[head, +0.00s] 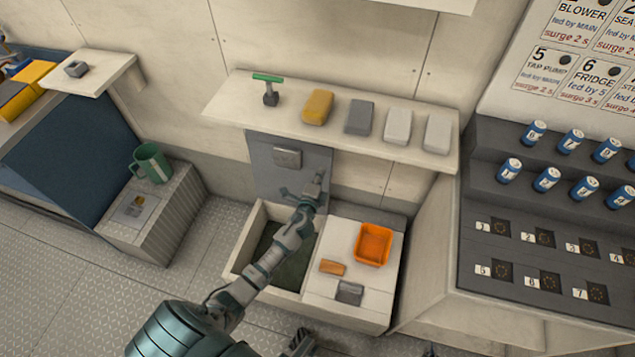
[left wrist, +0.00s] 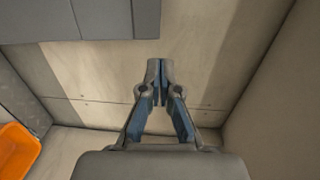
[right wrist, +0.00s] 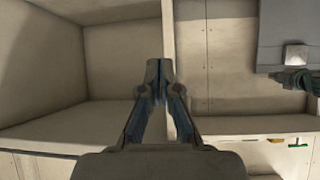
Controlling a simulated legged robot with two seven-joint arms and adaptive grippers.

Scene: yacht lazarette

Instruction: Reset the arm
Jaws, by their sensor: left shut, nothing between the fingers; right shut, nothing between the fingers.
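My left arm reaches from the bottom left of the head view. Its gripper (head: 319,178) is above the open bin, in front of the grey wall panel. In the left wrist view the left gripper (left wrist: 160,65) is shut, with nothing between its fingers. My right gripper (right wrist: 159,66) is shut and empty in the right wrist view, in front of a pale box-like recess.
The locker (head: 329,304) holds an orange tray (head: 373,244) on its right half. A shelf (head: 229,106) with several blocks and a green-handled tool (head: 268,86) is above. A green mug (head: 151,163) stands left. The fuse console (head: 545,310) stands right. Floor is clear at left.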

